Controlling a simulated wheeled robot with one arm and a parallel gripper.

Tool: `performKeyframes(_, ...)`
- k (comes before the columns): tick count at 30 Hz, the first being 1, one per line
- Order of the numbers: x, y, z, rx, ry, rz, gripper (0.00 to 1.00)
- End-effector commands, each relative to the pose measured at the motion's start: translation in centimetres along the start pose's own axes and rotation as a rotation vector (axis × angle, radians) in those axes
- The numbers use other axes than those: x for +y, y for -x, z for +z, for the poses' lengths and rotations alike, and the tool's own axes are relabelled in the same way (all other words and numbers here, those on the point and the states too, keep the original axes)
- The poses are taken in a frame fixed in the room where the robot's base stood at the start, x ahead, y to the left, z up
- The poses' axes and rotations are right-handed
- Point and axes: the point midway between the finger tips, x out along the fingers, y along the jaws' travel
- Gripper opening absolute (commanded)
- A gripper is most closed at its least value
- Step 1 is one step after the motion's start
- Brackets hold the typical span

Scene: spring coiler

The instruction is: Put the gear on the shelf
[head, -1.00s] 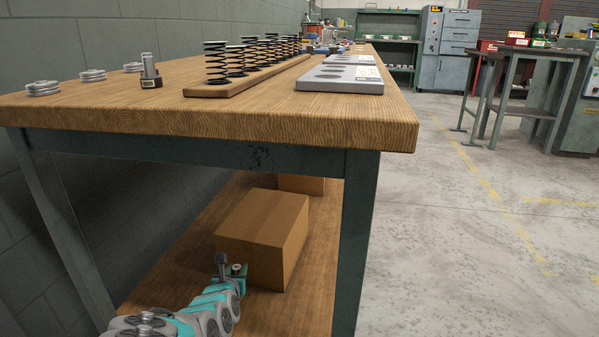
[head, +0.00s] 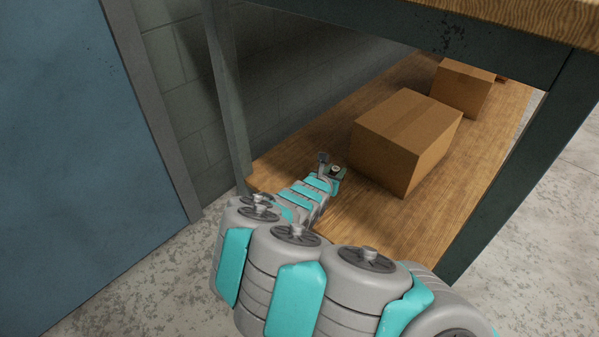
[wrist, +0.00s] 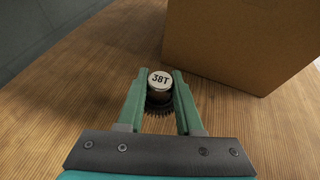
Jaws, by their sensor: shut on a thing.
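My gripper (wrist: 159,88) is shut on the gear (wrist: 159,79) in the wrist view, one green finger on each side of its hub. The hub has a pale round top marked "38T", and dark teeth show below it between the fingers. In the head view my gripper (head: 337,173) is over the lower wooden shelf (head: 385,218) under the bench, left of a cardboard box. The shelf also shows under the gear in the wrist view (wrist: 60,110). I cannot tell whether the gear touches the shelf.
The cardboard box (head: 405,135) stands close to the right of my gripper, and it shows in the wrist view (wrist: 245,45). A second box (head: 462,88) is farther back. Bench legs (head: 228,95) and the top's front rail (head: 480,45) frame the opening. Bare shelf lies around the gripper.

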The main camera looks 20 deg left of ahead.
Motion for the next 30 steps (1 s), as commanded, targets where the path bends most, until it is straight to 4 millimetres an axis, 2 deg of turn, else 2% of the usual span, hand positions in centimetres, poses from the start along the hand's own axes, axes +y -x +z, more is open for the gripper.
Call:
performKeyframes(19,9.6,1.5,-1.9,0.006,-0.002,0.002,0.00)
performKeyframes(28,11.2,1.8,-1.9,0.002,0.000,-0.003,0.00)
performKeyframes(30,11.4,1.5,-2.7,0.003,0.002,-0.003,0.00)
